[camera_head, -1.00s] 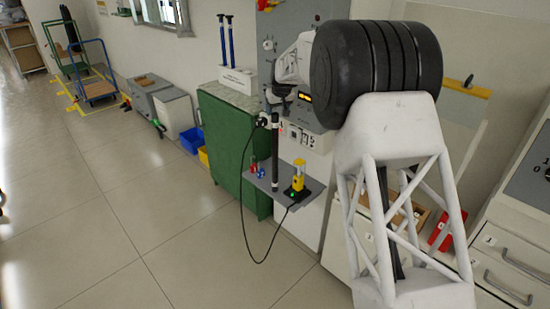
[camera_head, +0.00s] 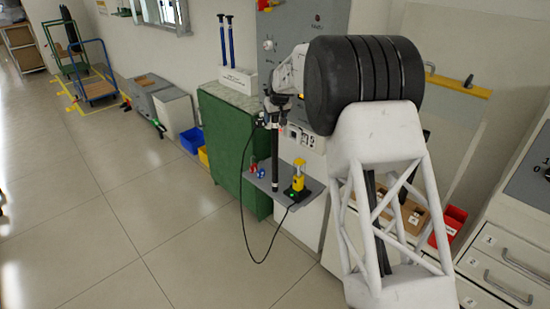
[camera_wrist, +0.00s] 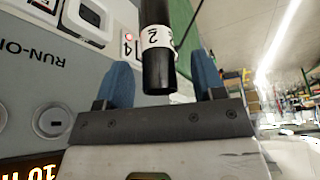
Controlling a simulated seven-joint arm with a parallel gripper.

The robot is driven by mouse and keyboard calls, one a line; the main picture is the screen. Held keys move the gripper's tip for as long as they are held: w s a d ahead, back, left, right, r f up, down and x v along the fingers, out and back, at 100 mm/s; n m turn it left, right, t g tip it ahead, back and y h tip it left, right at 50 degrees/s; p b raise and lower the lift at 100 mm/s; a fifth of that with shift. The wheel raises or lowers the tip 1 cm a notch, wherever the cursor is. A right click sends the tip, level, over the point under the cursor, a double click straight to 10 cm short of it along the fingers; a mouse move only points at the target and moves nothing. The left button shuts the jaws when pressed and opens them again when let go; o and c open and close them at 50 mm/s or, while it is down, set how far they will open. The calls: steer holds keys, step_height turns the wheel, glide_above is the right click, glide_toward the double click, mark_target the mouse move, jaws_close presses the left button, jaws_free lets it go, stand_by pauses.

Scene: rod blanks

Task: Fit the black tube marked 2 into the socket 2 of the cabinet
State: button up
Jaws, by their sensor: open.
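The black tube (camera_head: 275,160) stands upright on a small grey shelf (camera_head: 310,187) in front of the cabinet (camera_head: 325,20). In the wrist view the tube (camera_wrist: 158,68) has a white band marked 2, and its near end lies between my blue fingertips. My gripper (camera_head: 275,113) is at the tube's upper end; in the wrist view its jaws (camera_wrist: 160,85) are open, with a gap on each side of the tube. The cabinet panel (camera_wrist: 20,80) shows at the left of the wrist view, with a label 4 by a red light. I cannot make out socket 2.
A yellow device (camera_head: 298,178) on a black base stands on the shelf right of the tube, with small red and blue pieces (camera_head: 257,171) to the left. A black cable (camera_head: 243,215) hangs in a loop. A green cabinet (camera_head: 228,150) is at the left. Open floor lies further left.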

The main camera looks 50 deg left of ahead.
steer(key=shift+x, duration=0.95)
jaws_close()
steer(key=shift+r, duration=0.15)
steer(key=shift+r, duration=1.65)
steer(key=s+d+r, duration=0.1)
steer(key=s+d, duration=0.8)
steer(key=d, duration=0.3)
steer(key=shift+s+d+r, duration=0.2)
steer(key=shift+d+r, duration=0.05)
steer(key=shift+d, duration=0.15)
